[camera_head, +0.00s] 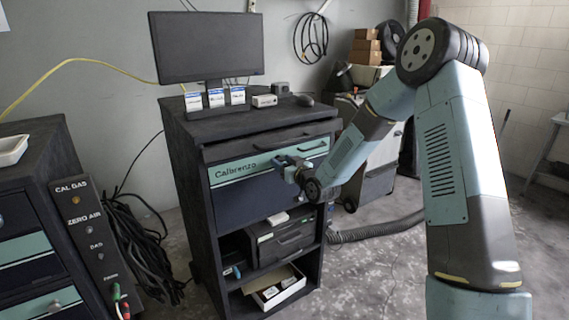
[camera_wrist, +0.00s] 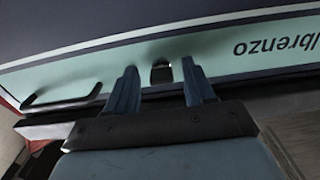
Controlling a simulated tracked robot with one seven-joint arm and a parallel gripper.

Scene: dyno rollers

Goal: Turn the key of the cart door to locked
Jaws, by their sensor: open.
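The cart (camera_head: 190,150) is dark, with a teal band lettered "Calbrenzo" across its front. The door panel (camera_head: 240,205) is dark blue and looks closed. My gripper (camera_head: 280,162) is at the right part of the teal band. In the wrist view, which is upside down, my gripper (camera_wrist: 159,66) is open, with its two blue fingers pointing at the band. A small dark key (camera_wrist: 161,73) sits on the band between the fingertips, with a visible gap on each side. Its exact turn is hard to tell. The key is hidden by my gripper in the head view.
A handle bar (camera_wrist: 62,96) is on the band beside the fingers. A monitor (camera_head: 208,47) and small boxes stand on the cart top. A gas cabinet (camera_head: 30,220) is at left.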

